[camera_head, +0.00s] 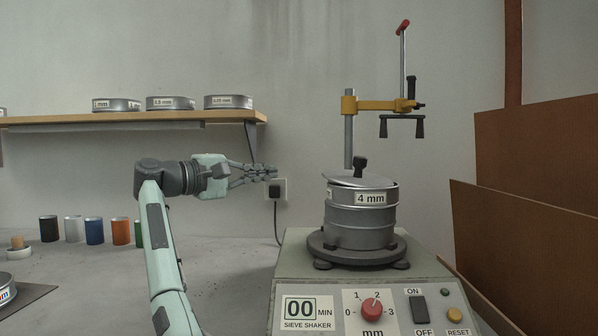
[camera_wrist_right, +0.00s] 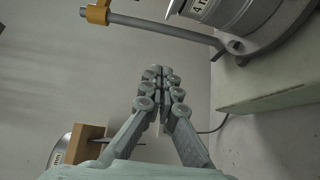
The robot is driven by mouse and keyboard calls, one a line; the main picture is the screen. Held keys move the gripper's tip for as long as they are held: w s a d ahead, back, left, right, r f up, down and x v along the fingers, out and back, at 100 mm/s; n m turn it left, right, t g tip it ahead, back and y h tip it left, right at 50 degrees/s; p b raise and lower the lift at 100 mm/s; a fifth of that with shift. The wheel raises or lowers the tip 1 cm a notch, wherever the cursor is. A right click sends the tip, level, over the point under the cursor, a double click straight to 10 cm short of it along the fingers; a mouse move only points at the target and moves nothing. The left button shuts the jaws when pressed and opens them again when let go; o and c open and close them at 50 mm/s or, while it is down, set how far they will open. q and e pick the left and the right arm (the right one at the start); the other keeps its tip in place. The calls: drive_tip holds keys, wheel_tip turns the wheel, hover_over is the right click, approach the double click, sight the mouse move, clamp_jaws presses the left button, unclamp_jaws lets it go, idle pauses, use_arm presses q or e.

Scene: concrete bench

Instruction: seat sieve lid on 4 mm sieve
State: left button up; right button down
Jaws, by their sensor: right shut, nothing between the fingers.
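The 4 mm sieve (camera_head: 372,212) tops the stack on the sieve shaker (camera_head: 330,270). The grey sieve lid (camera_head: 345,180), with a black knob (camera_head: 359,166), lies on it tilted, its left side sticking out past the rim; it does not look flush. My right gripper (camera_head: 275,172) is to the left of the stack at about lid height, clear of it, shut and empty. In the right wrist view, its fingers (camera_wrist_right: 158,75) are together and part of the sieve (camera_wrist_right: 250,20) shows at top right. My left gripper is not in view.
A yellow clamp arm (camera_head: 378,104) with black feet hangs above the lid on a post. A shelf (camera_head: 150,118) at left holds other sieves. Coloured cups (camera_head: 94,231) stand on the bench below. Brown boards (camera_head: 540,150) stand at right. A wall socket (camera_head: 283,190) is behind my gripper.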

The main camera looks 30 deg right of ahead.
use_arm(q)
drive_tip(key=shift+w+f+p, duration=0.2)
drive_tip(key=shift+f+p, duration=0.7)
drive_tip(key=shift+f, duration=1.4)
use_arm(e)
drive_tip(key=s+d, duration=0.2)
drive_tip(key=d, duration=0.9)
drive_tip(key=shift+s, duration=0.35)
drive_tip(key=shift+d, duration=0.15)
